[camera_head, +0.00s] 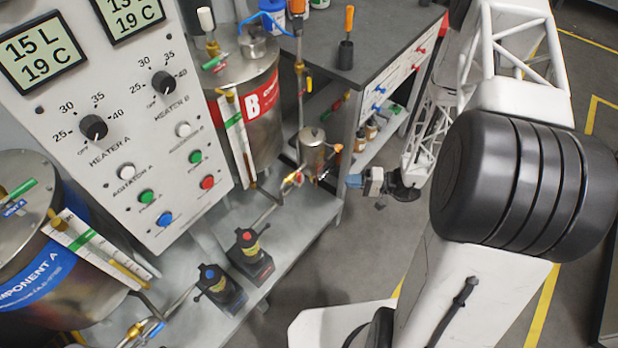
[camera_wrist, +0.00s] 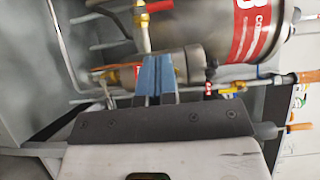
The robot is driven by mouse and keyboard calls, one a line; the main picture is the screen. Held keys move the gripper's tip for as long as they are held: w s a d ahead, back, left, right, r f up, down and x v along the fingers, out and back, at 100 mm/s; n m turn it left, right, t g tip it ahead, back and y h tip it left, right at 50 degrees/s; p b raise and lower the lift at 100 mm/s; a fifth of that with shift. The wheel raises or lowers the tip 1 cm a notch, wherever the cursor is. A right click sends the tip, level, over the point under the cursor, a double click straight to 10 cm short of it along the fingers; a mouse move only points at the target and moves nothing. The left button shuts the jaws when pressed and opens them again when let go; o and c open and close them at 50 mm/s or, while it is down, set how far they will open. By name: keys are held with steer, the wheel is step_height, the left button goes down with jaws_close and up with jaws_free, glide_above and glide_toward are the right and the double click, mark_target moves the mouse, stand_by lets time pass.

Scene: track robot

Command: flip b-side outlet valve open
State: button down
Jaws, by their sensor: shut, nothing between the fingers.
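A control panel (camera_head: 125,150) stands left of the B tank. Two black pump-like units (camera_head: 249,255) sit on the bench front. A dark-topped cabinet (camera_head: 372,45) with bottles and an upright orange-handled tool (camera_head: 348,40) stands behind my gripper. Floor right of the bench is open.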

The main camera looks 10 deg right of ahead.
mark_target(299, 179)
steer(key=shift+a+f, duration=0.1)
stand_by(0.5)
steer(key=w+a, duration=0.2)
steer(key=a, duration=1.1)
steer(key=shift+w+a, duration=0.25)
steer(key=shift+w, duration=0.15)
